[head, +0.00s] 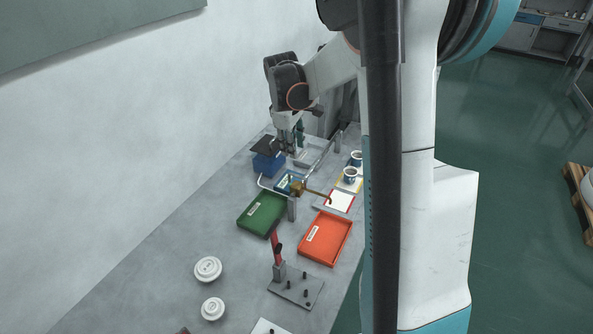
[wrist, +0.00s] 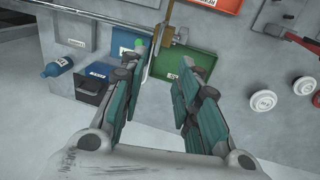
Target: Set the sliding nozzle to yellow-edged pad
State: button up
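The sliding nozzle (head: 298,188) is a brass block with a thin brass spout, mounted on a rail. In the head view its spout reaches right to the red-edged white pad (head: 341,203). The yellow-edged pad (head: 348,187) lies just behind that pad, with a cup (head: 350,174) standing on it. My gripper (head: 291,150) is above the table, behind and left of the nozzle. In the wrist view my gripper (wrist: 170,82) has its teal fingers apart with nothing held, and the brass nozzle (wrist: 166,34) shows beyond the fingertips, near the top.
A green tray (head: 247,222) and an orange tray (head: 312,253) lie in front of the rail (head: 321,156). A blue box (head: 267,166) stands left, by the wall. A red-handled lever (head: 277,247) and white lids (head: 208,269) are nearer the front.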

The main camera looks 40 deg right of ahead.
aim_at(297, 175)
jog(key=f, duration=0.4)
jog(key=w+d+f+b, duration=0.1)
jog(key=f, duration=0.3)
jog(key=d+f+b, duration=0.1)
jog(key=f, duration=0.3)
jog(key=shift+w+d+f, duration=0.15)
jog(key=shift+d+f, duration=0.05)
jog(key=shift+f, duration=0.1)
grip_shut()
